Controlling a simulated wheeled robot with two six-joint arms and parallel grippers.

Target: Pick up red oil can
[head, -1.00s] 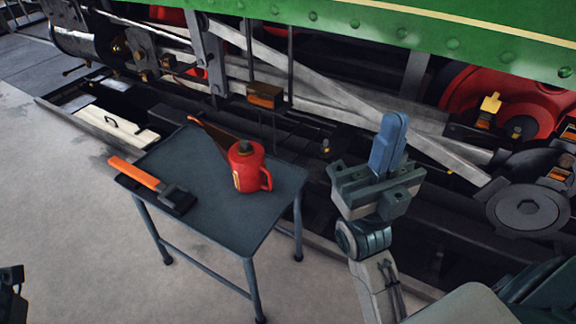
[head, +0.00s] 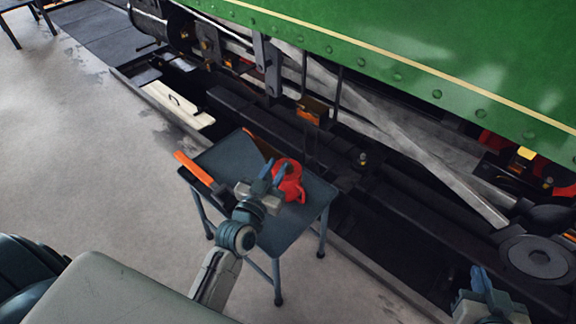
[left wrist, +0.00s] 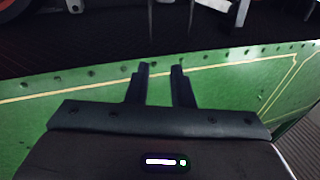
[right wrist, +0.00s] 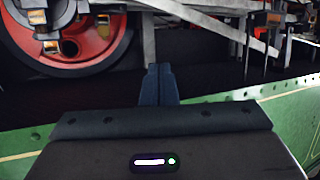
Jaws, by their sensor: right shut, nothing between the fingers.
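The red oil can (head: 290,186) stands upright on a small dark metal table (head: 282,232), with its handle to the right. My left gripper (head: 271,177) is in front of the can's left side in the head view and partly hides it. In the left wrist view its two dark fingers (left wrist: 162,85) are apart, with nothing between them. The can does not show in either wrist view. My right gripper (head: 483,281) is low at the right in the head view, away from the table. In the right wrist view its fingers (right wrist: 161,84) are together and empty.
An orange-handled hammer (head: 194,167) lies at the table's left edge, its head partly hidden by my arm. Grey floor (head: 90,170) is clear at the left.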

